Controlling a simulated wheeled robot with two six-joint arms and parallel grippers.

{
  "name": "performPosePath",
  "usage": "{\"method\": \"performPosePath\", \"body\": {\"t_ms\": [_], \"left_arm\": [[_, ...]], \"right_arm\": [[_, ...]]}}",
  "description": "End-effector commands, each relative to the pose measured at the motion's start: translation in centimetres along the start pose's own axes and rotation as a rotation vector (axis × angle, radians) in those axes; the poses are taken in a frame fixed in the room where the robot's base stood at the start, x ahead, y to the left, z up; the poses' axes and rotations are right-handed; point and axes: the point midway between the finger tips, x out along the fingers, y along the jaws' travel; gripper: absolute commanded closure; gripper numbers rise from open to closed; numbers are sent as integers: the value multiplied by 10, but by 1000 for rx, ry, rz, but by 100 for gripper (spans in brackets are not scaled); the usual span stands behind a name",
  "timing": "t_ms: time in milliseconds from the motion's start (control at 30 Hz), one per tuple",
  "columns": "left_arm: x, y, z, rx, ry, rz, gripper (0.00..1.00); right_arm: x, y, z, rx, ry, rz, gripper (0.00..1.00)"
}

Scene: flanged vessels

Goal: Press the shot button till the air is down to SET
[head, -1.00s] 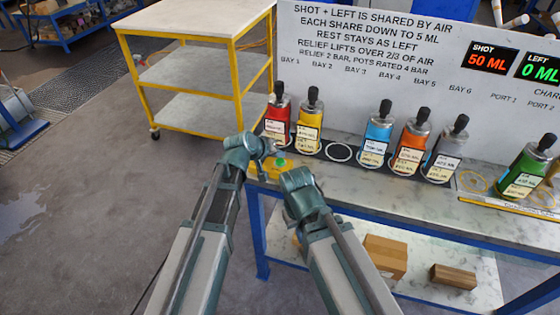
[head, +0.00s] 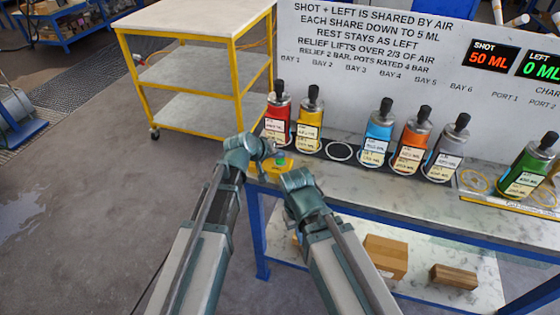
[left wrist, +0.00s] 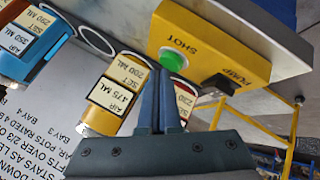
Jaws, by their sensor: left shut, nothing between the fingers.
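The green shot button (head: 281,161) sits on a yellow box (head: 262,168) at the bench's left end. In the left wrist view the button (left wrist: 173,60) is marked SHOT, beside a dark PUMP control (left wrist: 217,87). My left gripper (head: 270,150) is shut and empty. Its fingertips (left wrist: 168,76) show just below the button in that view; I cannot tell whether they touch it. The display (head: 488,57) shows SHOT 50 ML and LEFT 0 ML. My right gripper's fingers are hidden.
Red (head: 277,112), yellow (head: 309,128), blue (head: 377,135), orange (head: 411,142) and grey (head: 447,146) vessels stand along the bench. An empty ring (head: 339,151) lies between yellow and blue. A green vessel (head: 527,168) stands at right. A yellow-framed cart (head: 195,75) is behind.

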Motion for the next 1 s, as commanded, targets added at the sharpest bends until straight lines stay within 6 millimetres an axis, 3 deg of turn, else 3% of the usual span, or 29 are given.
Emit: {"method": "performPosePath", "body": {"t_ms": [1000], "left_arm": [[6, -4, 4, 0, 0, 0, 100]], "right_arm": [[8, -1, 0, 0, 0, 0, 100]]}}
